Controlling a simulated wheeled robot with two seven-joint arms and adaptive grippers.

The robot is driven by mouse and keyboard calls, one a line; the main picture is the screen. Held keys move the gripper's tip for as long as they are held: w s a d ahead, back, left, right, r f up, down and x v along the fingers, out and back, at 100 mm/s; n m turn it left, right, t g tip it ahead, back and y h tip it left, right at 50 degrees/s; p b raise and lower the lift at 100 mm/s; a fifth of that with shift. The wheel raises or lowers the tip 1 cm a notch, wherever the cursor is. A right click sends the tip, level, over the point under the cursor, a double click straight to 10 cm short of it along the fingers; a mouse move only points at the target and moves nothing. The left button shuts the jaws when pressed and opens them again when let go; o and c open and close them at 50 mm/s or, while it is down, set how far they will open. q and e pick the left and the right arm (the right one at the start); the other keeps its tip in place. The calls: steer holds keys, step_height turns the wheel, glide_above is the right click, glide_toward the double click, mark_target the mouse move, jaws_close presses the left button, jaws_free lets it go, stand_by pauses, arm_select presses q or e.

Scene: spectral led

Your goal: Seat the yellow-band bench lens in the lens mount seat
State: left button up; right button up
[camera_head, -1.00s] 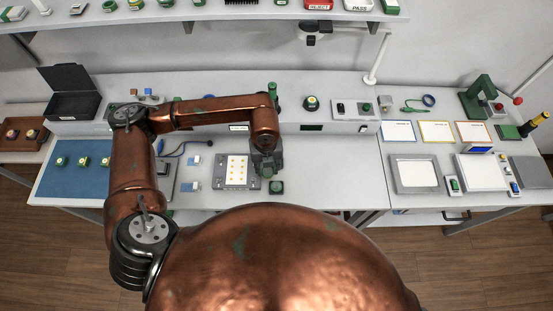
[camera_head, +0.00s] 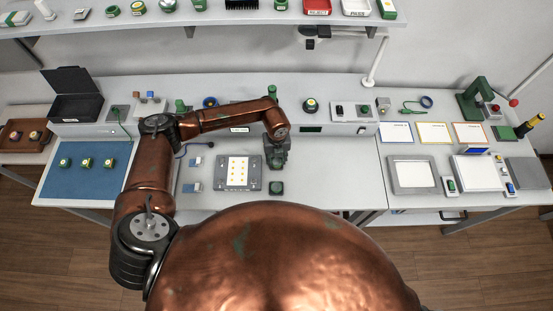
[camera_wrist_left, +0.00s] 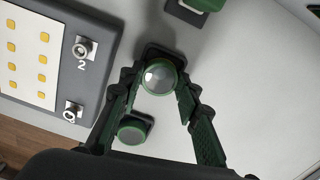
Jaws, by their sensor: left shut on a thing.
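My left gripper (camera_head: 276,160) is over the bench, just right of the grey board with yellow dots. In the left wrist view its green-padded fingers (camera_wrist_left: 160,85) are shut on a round, green-rimmed lens (camera_wrist_left: 160,77) with a clear domed top. No yellow band can be made out on it. A dark square base (camera_wrist_left: 152,52) shows behind the lens; I cannot tell whether it is the mount seat or whether the lens touches it. Several green-and-yellow round pieces, such as one piece (camera_head: 87,162), sit on the blue mat (camera_head: 75,184). My right gripper is out of view.
The grey board (camera_head: 253,169) with yellow dots lies left of the gripper. A green-topped dark block (camera_head: 277,188) stands in front of it and shows in the wrist view (camera_wrist_left: 132,131). The bench (camera_head: 335,175) to the right is clear, up to a flat grey panel (camera_head: 414,185).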

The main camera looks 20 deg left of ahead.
mark_target(275, 162)
arm_select(q)
steer(key=o, duration=1)
steer(key=shift+f, duration=0.25)
steer(key=r, duration=0.2)
steer(key=r+b, duration=0.1)
steer(key=r, duration=0.2)
steer(key=r+b, duration=0.1)
steer(key=r, duration=0.1)
steer(key=shift+a+r, duration=0.15)
steer(key=shift+a, duration=0.15)
steer(key=shift+s+r, duration=0.1)
steer(key=shift+r, duration=0.2)
